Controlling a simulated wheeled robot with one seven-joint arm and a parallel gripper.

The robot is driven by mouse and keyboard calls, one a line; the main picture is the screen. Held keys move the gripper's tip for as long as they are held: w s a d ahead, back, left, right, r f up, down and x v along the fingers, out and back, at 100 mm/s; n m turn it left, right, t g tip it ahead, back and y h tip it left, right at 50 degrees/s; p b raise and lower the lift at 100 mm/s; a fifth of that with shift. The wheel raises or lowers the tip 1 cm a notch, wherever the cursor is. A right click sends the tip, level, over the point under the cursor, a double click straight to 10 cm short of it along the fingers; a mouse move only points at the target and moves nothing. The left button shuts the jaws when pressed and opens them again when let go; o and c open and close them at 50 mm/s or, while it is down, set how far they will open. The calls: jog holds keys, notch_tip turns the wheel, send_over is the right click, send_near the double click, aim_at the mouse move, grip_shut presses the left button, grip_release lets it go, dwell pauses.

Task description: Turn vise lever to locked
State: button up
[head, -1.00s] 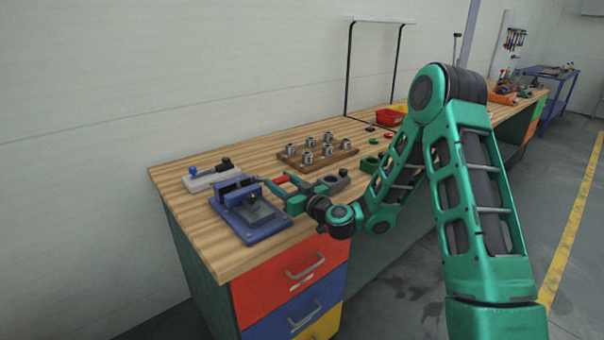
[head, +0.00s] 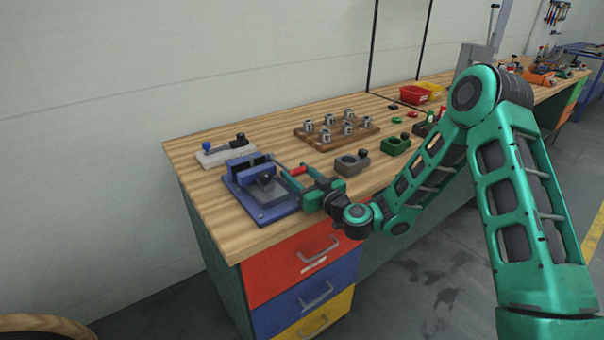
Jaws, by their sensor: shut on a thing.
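The blue vise (head: 262,208) sits on the near left part of the wooden workbench, with a dark grey block in its middle. A red-handled lever (head: 297,171) shows at its right side. My gripper (head: 292,182) reaches in from the right, low over the bench at the vise's right side. It is shut on the lever, beside the red handle. The fingers hide part of the lever, and the exact contact is too small to see clearly.
A pale block with a blue knob and dark handle (head: 225,152) lies behind the vise. A wooden board (head: 318,143) with several metal parts, a grey fixture (head: 350,163) and a green fixture (head: 396,145) stand to the right. Red and yellow bins (head: 414,95) are farther back.

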jog(key=shift+w+d, duration=0.1)
jog(key=o, duration=1.5)
jog(key=shift+v, duration=0.75)
jog(key=v, duration=0.5)
jog(key=shift+w+f, duration=0.1)
jog(key=shift+f, duration=0.05)
jog(key=shift+s+d, duration=0.5)
jog(key=shift+s, duration=0.05)
jog(key=shift+s+d, duration=0.4)
jog(key=shift+s, duration=0.2)
jog(key=shift+s+d, duration=0.35)
jog(key=shift+s, duration=0.15)
